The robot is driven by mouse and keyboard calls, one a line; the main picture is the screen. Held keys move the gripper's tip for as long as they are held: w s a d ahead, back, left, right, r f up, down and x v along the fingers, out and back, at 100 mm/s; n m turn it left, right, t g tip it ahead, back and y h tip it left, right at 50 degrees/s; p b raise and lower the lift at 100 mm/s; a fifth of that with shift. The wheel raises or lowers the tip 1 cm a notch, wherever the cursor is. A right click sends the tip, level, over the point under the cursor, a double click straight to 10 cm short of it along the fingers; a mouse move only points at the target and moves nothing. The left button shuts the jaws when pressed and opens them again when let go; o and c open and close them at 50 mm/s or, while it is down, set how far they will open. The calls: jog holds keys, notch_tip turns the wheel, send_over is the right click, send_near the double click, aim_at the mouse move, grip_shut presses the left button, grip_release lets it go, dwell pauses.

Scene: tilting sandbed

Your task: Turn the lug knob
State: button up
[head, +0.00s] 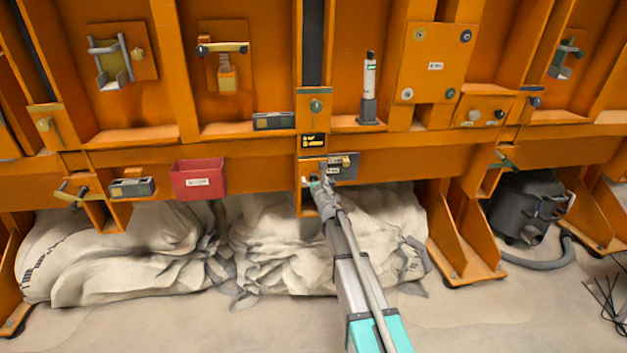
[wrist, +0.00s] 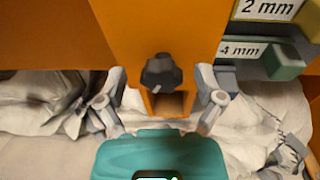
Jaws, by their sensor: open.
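A dark grey knob with a lighter mark near its lower edge, apparently the lug knob (wrist: 161,73), sits on an orange upright in the wrist view. Below it is a square opening in the orange metal. My gripper (wrist: 161,82) is open, with one grey finger on each side of the knob and a visible gap on both sides. I cannot tell how far the fingertips are from it in depth. In the head view my gripper (head: 321,184) is at the lower part of the central orange post, where it largely hides the knob.
Block gauges labelled 4 mm (wrist: 243,50) and 2 mm (wrist: 268,10) sit close to the right finger. Pale sacks (head: 280,245) lie under the orange frame. A red bin (head: 198,180) hangs to the left, and a dark vacuum canister (head: 522,208) stands at the right.

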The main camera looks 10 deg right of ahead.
jog(key=shift+c, duration=0.2)
jog(key=shift+a, duration=0.1)
jog(key=c, duration=1.1)
